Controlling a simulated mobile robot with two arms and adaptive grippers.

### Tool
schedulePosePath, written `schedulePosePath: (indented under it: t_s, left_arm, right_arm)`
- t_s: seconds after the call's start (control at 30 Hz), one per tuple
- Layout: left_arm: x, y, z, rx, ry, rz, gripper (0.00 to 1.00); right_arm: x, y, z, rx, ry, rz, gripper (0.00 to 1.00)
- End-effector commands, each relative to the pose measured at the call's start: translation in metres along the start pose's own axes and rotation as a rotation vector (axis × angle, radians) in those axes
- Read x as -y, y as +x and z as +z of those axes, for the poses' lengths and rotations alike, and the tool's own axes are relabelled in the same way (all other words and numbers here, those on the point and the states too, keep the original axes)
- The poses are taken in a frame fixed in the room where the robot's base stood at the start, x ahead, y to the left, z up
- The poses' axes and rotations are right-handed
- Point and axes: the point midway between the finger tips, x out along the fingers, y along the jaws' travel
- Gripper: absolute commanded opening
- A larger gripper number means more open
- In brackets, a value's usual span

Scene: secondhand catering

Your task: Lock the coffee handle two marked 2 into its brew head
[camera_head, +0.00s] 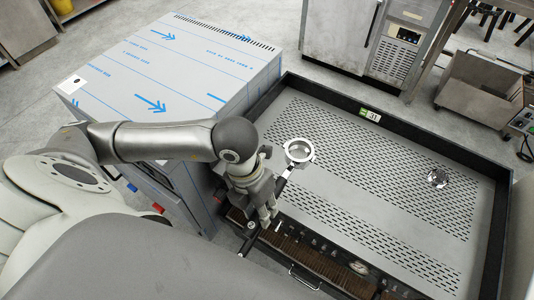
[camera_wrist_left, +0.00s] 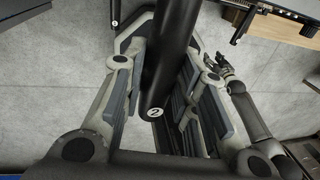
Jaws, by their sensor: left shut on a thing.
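The coffee handle two has a black grip (camera_wrist_left: 172,60) with a round white 2 (camera_wrist_left: 153,113) on its end in the left wrist view. My left gripper (camera_head: 264,216) is shut on this grip, which lies between its finger pads. In the head view its metal ring (camera_head: 299,151) points away from me, over the top of the coffee machine near its left side. The coffee machine (camera_head: 340,165) has a perforated steel top with a dark rim. Its brew heads are hidden below the top.
A box-shaped unit in blue-printed film (camera_head: 185,65) stands close on the left. A small shiny object (camera_head: 437,178) lies on the machine top at the right. In the left wrist view another dark rod with a white mark (camera_wrist_left: 116,12) shows at the upper left.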

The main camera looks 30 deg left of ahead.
Motion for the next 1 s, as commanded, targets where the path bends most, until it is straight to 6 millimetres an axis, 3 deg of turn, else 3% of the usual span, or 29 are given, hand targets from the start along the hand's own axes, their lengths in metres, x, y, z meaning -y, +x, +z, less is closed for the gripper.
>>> schedulePosePath:
  t_s: [1.0]
  left_arm:
    - [0.006, -0.03, 0.0, 0.004, 0.002, -0.002, 0.0]
  right_arm:
    - [-0.001, -0.018, -0.001, 0.001, 0.0, 0.0, 0.49]
